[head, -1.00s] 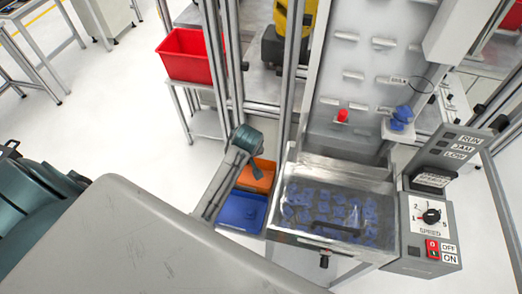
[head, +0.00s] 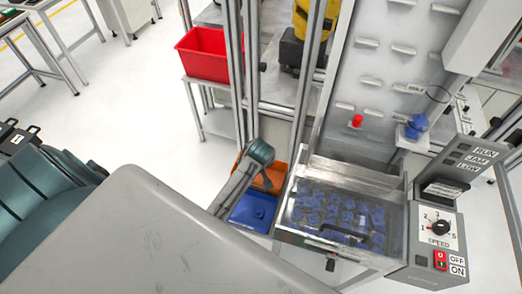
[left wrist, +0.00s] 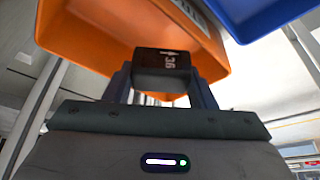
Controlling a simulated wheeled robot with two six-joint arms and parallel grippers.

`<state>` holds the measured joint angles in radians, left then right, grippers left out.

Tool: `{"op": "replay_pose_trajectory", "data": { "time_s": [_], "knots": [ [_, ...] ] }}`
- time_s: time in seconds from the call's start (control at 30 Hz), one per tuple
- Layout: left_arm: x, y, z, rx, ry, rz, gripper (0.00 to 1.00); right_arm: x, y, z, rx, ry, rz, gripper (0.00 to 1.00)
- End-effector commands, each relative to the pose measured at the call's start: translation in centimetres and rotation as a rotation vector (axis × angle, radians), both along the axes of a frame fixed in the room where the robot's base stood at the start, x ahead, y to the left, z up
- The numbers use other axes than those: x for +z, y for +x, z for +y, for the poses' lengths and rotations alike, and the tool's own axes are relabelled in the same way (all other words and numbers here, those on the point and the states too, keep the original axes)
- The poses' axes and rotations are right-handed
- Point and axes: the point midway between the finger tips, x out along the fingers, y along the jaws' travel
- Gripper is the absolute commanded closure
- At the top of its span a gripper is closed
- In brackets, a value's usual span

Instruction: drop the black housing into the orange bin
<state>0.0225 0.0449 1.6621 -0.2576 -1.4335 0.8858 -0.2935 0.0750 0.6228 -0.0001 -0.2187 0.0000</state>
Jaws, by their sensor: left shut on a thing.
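The black housing (left wrist: 162,64), a small dark block with white "36" marking, is held between the fingers of my left gripper (left wrist: 162,85) in the left wrist view. The orange bin (left wrist: 85,32) is right behind it there, and the housing overlaps the bin's lower part in the picture. I cannot tell whether it is above the opening or touching the bin. In the head view the orange bin (head: 274,174) is partly covered by my left wrist, and the left fingers and housing are hidden. My right gripper is in neither view.
A blue bin (head: 252,210) adjoins the orange bin. To their right stands a metal hopper with blue parts (head: 340,215) and a control box (head: 436,240). Upright metal posts (head: 236,70) rise behind the bins. A red bin (head: 205,58) sits on a stand farther back.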

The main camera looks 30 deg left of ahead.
Motion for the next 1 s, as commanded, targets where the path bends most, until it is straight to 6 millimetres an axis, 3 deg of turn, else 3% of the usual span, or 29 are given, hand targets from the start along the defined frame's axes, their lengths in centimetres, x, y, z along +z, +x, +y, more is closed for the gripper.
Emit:
{"op": "replay_pose_trajectory", "data": {
  "time_s": [0.03,0.13,0.17,0.53,0.67,1.0],
  "knots": [
    [0.0,0.0,0.0,0.000,0.000,0.000,0.46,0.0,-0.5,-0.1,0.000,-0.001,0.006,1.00],
    [0.0,0.0,0.0,0.000,0.000,0.000,0.26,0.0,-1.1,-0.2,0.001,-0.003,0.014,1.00],
    [0.0,0.0,0.0,0.000,0.000,0.000,0.24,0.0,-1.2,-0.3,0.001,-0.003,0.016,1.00],
    [0.5,-0.1,-0.2,0.000,-0.001,-0.001,0.24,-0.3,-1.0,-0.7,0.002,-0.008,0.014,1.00],
    [2.0,-0.5,-0.7,0.000,0.000,-0.004,0.24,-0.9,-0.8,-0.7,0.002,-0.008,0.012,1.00],
    [7.9,-2.1,-2.7,0.000,-0.002,-0.004,0.24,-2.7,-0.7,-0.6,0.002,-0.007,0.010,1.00]
  ]
}}
